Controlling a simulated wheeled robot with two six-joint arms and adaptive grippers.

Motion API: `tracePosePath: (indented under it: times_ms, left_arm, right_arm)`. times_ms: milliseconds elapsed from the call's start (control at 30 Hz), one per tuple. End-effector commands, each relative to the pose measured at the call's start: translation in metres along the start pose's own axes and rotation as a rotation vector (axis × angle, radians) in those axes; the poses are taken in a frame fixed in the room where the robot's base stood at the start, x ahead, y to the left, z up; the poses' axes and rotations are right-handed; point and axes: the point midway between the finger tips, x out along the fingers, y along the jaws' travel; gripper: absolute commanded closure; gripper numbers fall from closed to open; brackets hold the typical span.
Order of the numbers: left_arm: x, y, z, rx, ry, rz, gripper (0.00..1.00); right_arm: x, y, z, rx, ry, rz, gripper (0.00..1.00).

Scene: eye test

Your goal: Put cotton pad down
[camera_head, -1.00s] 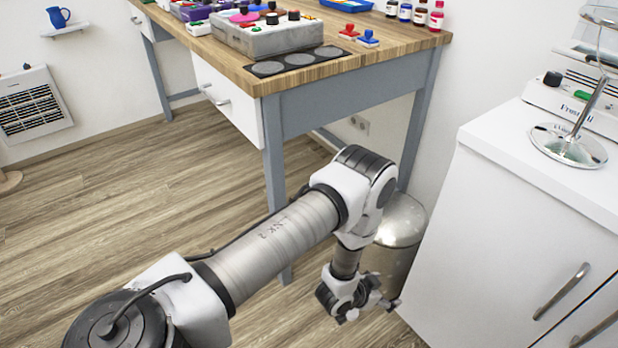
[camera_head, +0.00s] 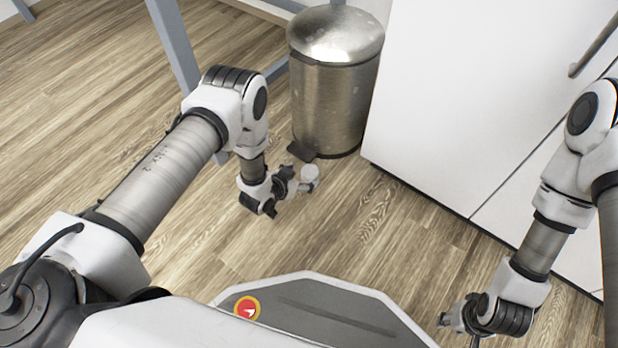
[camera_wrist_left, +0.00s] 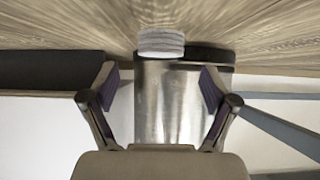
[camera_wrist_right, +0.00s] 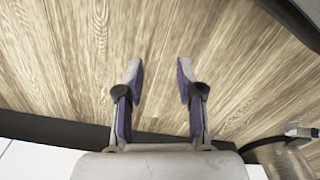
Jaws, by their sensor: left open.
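The cotton pad (camera_head: 310,172) is a small white round piece, just beyond the tips of my left gripper (camera_head: 297,183). In the left wrist view the cotton pad (camera_wrist_left: 161,43) looks like a thick, layered white disc. It shows past the fingertips, in line with the gap, with clear space to each finger. My left gripper (camera_wrist_left: 159,75) is open there. I cannot tell whether the pad is in the air or on the floor. My right gripper (camera_head: 456,322) is low at the right; in its wrist view my right gripper (camera_wrist_right: 159,65) is open and empty.
A metal pedal bin (camera_head: 333,100) with its lid shut stands on the wood floor behind my left gripper. A white cabinet (camera_head: 450,90) is right of it. Grey table legs (camera_head: 172,45) stand at the upper left. The floor (camera_head: 370,230) between the arms is clear.

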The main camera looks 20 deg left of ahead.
Motion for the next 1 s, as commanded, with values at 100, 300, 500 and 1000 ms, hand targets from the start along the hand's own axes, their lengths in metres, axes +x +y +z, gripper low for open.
tracePosePath:
  times_ms: [100,300,500,1000]
  left_arm:
    - [0.025,-0.001,0.009,0.002,0.002,0.001,0.14]
    - [0.043,-0.001,0.004,0.001,0.001,0.001,0.14]
    - [0.042,-0.001,0.002,0.0,0.0,0.0,0.24]
    - [0.042,-0.001,0.002,0.0,-0.001,0.0,0.58]
  right_arm:
    - [0.033,0.0,-0.006,-0.009,0.02,0.002,0.63]
    - [0.045,0.0,-0.013,-0.018,0.039,0.005,0.63]
    - [0.043,0.0,-0.013,-0.018,0.039,0.005,0.63]
    - [0.042,0.0,-0.013,-0.018,0.038,0.005,0.63]
